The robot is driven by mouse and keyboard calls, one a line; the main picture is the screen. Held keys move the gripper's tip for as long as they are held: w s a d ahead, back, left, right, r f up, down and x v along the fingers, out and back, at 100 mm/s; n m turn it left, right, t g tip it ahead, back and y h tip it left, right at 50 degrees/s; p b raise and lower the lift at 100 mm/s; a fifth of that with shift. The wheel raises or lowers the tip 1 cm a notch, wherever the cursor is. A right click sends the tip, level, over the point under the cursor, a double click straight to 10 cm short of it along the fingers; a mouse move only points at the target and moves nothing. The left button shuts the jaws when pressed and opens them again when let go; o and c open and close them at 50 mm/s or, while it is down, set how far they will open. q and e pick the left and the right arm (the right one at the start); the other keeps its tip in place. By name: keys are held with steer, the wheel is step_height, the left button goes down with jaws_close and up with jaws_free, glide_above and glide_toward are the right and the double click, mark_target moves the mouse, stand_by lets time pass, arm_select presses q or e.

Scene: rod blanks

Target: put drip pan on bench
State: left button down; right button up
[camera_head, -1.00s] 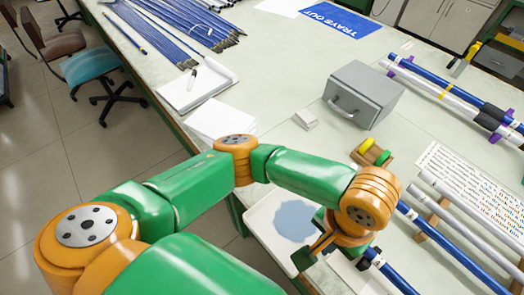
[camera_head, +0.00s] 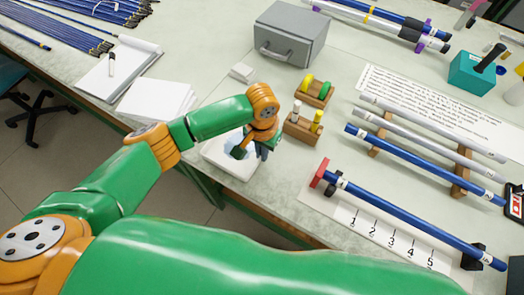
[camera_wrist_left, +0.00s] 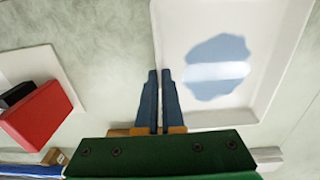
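The drip pan (camera_head: 213,150) is a shallow white tray with a pale blue puddle in it, near the front edge of the bench (camera_head: 150,60). My left gripper (camera_head: 263,154) is at the pan's right side in the head view and partly covers it. In the left wrist view the pan (camera_wrist_left: 268,95) fills the upper right, and the two dark blue fingers (camera_wrist_left: 159,75) are close together with the pan's side rim between them. Whether the pan rests on the bench or hangs just above it, I cannot tell. My right gripper is out of view.
A small wooden block with pegs (camera_head: 303,128) stands right of the gripper.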

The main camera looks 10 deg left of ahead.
arm_select(q)
steer(key=shift+f, duration=0.1)
steer(key=c, duration=1.1)
jaws_free()
steer(key=shift+o, duration=0.2)
step_height(320, 180, up, 12)
